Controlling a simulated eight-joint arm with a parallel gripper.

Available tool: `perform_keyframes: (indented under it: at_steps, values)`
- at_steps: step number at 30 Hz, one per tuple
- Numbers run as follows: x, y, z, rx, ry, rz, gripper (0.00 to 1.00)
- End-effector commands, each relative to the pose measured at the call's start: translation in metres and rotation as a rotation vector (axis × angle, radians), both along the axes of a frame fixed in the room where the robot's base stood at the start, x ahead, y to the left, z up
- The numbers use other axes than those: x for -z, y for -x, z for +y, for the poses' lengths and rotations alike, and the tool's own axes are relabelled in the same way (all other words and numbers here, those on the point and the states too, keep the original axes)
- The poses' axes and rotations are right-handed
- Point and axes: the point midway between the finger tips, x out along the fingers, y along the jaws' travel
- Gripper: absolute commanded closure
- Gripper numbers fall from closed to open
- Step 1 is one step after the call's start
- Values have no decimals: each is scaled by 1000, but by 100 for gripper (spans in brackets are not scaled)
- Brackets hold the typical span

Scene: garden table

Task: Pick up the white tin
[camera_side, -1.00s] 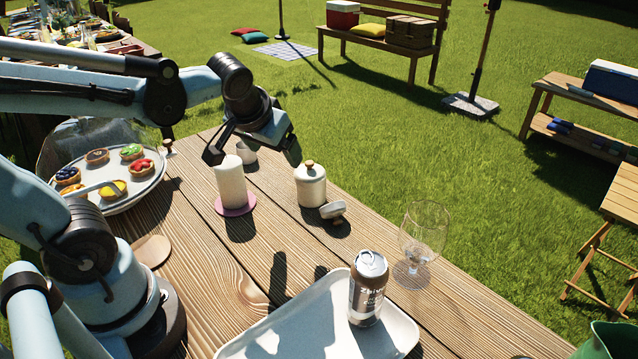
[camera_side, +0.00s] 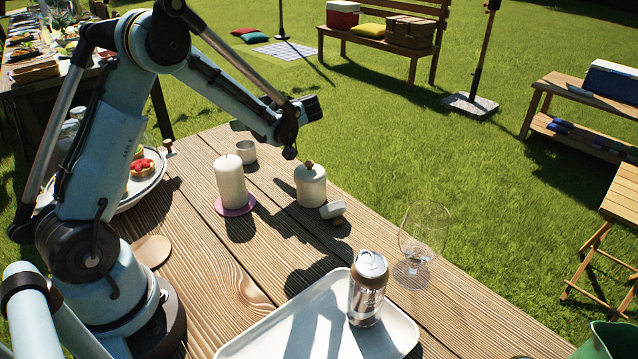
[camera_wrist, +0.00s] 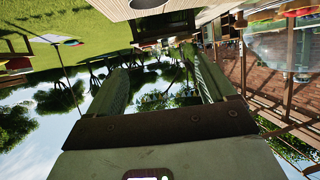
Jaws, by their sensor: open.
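Which thing is the white tin is not certain. A small white cylindrical cup (camera_side: 245,151) stands upright on the table behind the candle. A cream jar with a wooden knob (camera_side: 310,187) stands to its right. A small white piece (camera_side: 332,210) lies beside the jar's base. My gripper (camera_side: 289,142) is in the air, just behind and above the jar in the side view, apart from these things. In the wrist view my gripper (camera_wrist: 157,62) has its two fingers spread with nothing between them.
A white candle (camera_side: 230,182) stands on a pink coaster (camera_side: 235,211) left of the jar. A drink can (camera_side: 367,290) stands on a white tray (camera_side: 290,335). A stemmed glass (camera_side: 424,235) is right of it. A plate of tarts (camera_side: 150,185) is partly behind my arm.

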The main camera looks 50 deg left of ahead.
Motion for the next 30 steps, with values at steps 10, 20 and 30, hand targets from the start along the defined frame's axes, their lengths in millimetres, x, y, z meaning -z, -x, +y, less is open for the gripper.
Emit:
perform_keyframes:
  at_steps: [10, 20, 30]
  values:
    - [34, 0, 2, -16, -16, -12, 16]
    - [60, 0, 2, -14, -15, -12, 16]
    - [82, 4, 28, -14, -14, -11, 16]
